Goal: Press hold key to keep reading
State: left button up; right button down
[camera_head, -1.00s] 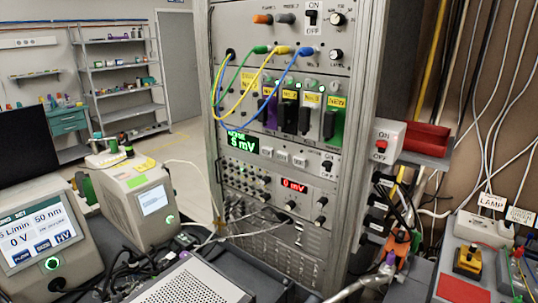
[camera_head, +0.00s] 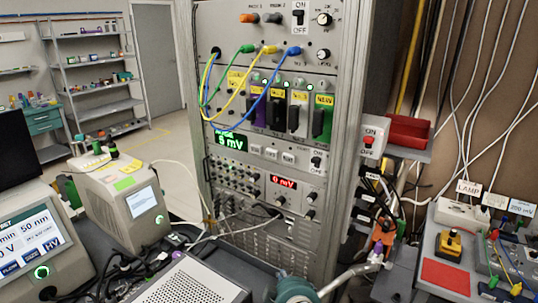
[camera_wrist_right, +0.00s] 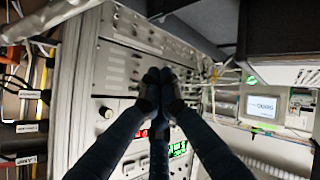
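The instrument rack (camera_head: 345,100) stands in the middle of the head view. A green display (camera_head: 230,141) on it reads 5 mV. Three small pale keys (camera_head: 271,153) sit right of this display; their labels are too small to read, so I cannot tell which is the hold key. My right gripper (camera_wrist_right: 158,76) shows in the right wrist view with its dark fingers together at the tips, nothing visible between them, in front of the rack. My left gripper is not in view.
Blue, green and yellow cables (camera_head: 232,95) hang across the rack above the green display. A red 0 mV display (camera_head: 283,183) is below the keys. A perforated grey box (camera_head: 190,283) stands in front, and a red-button box (camera_head: 374,136) is at the right.

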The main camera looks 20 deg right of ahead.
aim_at(272, 153)
jog(key=w+a+r+n+t, duration=0.2)
jog(key=w+r, duration=0.6)
jog(key=r, duration=0.4)
jog(key=w+a+r+n+t, duration=0.2)
jog(key=w+r+n+t, duration=0.2)
jog(key=w+r, duration=0.5)
notch_tip(272, 153, up, 4)
jog(key=shift+a+f+t, duration=0.2)
jog(key=shift+a+t, duration=0.2)
jog(key=shift+t, duration=0.5)
jog(key=shift+d, duration=0.1)
jog(key=shift+w+d, duration=0.9)
jog(key=shift+d, duration=0.25)
jog(key=shift+w+d, duration=0.9)
jog(key=shift+d, duration=0.2)
jog(key=shift+w+d, duration=0.9)
jog(key=shift+d, duration=0.25)
jog(key=shift+d, duration=0.1)
jog(key=shift+w+d, duration=0.25)
